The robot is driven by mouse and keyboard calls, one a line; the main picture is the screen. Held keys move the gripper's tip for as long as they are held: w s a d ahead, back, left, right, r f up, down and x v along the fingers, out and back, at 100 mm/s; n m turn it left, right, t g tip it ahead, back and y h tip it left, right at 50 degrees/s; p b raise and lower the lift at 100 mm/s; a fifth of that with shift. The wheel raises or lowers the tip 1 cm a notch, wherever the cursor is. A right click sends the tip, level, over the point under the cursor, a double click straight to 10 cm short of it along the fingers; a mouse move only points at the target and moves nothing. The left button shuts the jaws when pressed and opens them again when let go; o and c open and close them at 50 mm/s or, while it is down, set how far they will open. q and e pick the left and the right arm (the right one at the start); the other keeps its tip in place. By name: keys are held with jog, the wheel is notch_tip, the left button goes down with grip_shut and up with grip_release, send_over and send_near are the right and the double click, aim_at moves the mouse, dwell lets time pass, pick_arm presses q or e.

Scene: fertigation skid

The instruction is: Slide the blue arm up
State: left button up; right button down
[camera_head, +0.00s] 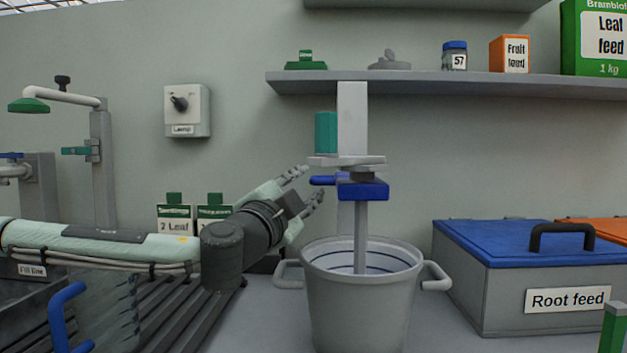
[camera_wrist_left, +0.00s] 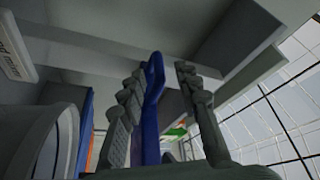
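The blue arm (camera_head: 371,190) is a blue block on an upright grey post, with a short blue handle pointing left. Below it, a grey stirring rod reaches into a grey bucket (camera_head: 360,310). My left gripper (camera_head: 311,183) is at the handle's left end, its fingers spread above and below it. In the left wrist view the blue arm (camera_wrist_left: 152,100) stands between the two ribbed fingers. It is close to the left finger, with a clear gap to the right one. I cannot tell whether it touches. My right gripper is not in view.
A grey plate (camera_head: 346,161) and a teal block (camera_head: 326,133) sit on the post above the blue arm, under the shelf (camera_head: 450,87). A box with a blue lid (camera_head: 520,249) stands right. Seed packets (camera_head: 174,220) stand behind my left arm.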

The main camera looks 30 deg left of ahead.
aim_at(313, 177)
pick_arm(q)
jog(key=shift+x, duration=1.8)
jog(key=shift+d, duration=0.1)
grip_shut()
